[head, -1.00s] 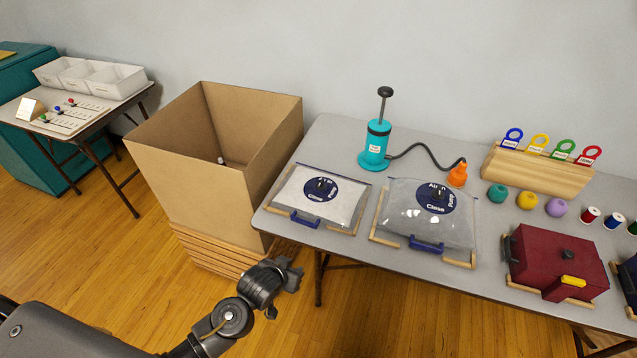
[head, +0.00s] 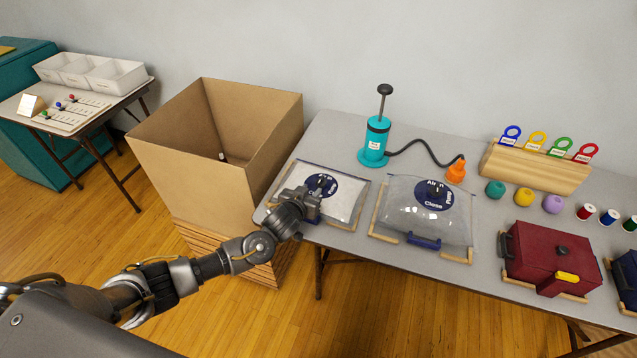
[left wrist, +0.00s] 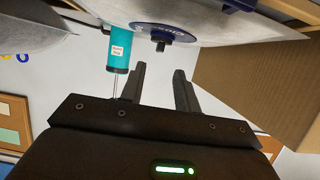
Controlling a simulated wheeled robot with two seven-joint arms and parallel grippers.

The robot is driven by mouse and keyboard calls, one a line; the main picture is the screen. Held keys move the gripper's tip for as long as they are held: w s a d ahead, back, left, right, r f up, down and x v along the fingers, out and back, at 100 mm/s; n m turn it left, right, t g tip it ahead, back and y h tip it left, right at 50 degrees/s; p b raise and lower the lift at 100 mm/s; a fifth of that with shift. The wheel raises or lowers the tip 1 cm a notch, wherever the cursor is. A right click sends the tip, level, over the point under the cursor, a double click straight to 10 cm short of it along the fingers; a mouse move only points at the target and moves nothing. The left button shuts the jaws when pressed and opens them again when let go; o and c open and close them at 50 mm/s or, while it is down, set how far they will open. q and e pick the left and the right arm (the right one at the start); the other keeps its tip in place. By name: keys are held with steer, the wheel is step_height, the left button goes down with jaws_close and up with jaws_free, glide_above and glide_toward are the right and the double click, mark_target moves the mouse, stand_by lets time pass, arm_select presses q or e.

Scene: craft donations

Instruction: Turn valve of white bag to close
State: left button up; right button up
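The white bag (head: 346,205) lies on the grey table in a wooden frame, left of the clear puffed bag (head: 405,215). Its dark blue round label carries a black valve knob (head: 321,181). My left gripper (head: 308,192) is over the bag's front left part, close to the valve, and covers the blue handle. In the left wrist view, which is turned over, the left gripper (left wrist: 160,78) has its two fingers apart with nothing between them. The valve knob (left wrist: 160,45) shows just beyond the fingertips, apart from them. My right gripper is not in view.
A big cardboard box (head: 190,175) stands close at the left of the table. A teal pump (head: 375,140) with a hose and orange nozzle (head: 456,171) stands behind the bags. A dark red case (head: 550,262) lies farther right.

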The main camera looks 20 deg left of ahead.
mark_target(320, 182)
arm_select(q)
steer(key=x, duration=0.7)
steer(key=shift+w+f, duration=0.1)
steer(key=shift+c, duration=0.4)
jaws_close()
